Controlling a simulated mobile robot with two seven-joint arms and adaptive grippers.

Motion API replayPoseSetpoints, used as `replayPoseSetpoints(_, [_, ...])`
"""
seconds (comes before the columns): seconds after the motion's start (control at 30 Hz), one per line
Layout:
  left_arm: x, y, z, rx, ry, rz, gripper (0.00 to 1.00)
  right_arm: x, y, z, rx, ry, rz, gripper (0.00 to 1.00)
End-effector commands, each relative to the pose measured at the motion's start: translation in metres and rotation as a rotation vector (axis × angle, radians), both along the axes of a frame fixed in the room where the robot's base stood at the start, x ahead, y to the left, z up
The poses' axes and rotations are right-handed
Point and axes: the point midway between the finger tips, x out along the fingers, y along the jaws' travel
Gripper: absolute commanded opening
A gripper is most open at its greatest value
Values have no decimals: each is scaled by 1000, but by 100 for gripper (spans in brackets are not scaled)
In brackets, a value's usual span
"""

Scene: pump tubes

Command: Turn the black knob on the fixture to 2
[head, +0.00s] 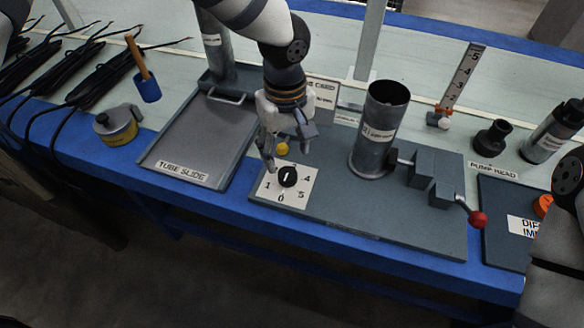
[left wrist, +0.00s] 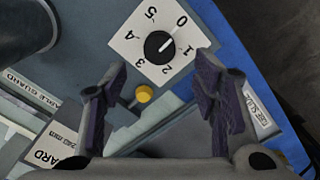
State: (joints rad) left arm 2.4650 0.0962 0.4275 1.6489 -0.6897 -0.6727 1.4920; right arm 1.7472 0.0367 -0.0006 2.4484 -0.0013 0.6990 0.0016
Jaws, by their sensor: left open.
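The black knob (head: 288,176) sits on a white dial plate (head: 270,195) numbered 0 to 5, at the left end of the grey fixture (head: 350,222). In the left wrist view the knob (left wrist: 159,47) carries a white pointer mark that seems to point between 0 and 1; the exact setting is hard to tell. The 2 lies just below the knob there. My left gripper (head: 288,151) is open and empty, just behind and above the knob, apart from it. In the left wrist view its fingers (left wrist: 162,76) are spread, with the knob beyond them. My right gripper is out of view.
A yellow button (head: 282,148) stands behind the dial. A metal cylinder (head: 380,130) and a red-tipped lever (head: 476,217) are to the right on the fixture. The tube slide tray (head: 190,173) is left. The blue table edge (head: 330,245) is in front.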

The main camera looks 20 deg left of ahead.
Motion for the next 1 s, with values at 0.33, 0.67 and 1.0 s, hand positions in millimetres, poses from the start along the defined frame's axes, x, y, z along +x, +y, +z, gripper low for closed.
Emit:
replayPoseSetpoints(0.33, [-1, 0, -66, -1, 3, -2, 54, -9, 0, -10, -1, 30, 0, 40])
replayPoseSetpoints(0.67, [0, 0, -68, -1, 0, -1, 48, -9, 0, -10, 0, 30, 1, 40])
replayPoseSetpoints(1.0, [0, 0, -68, -1, 0, -3, 6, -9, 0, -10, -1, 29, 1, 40])
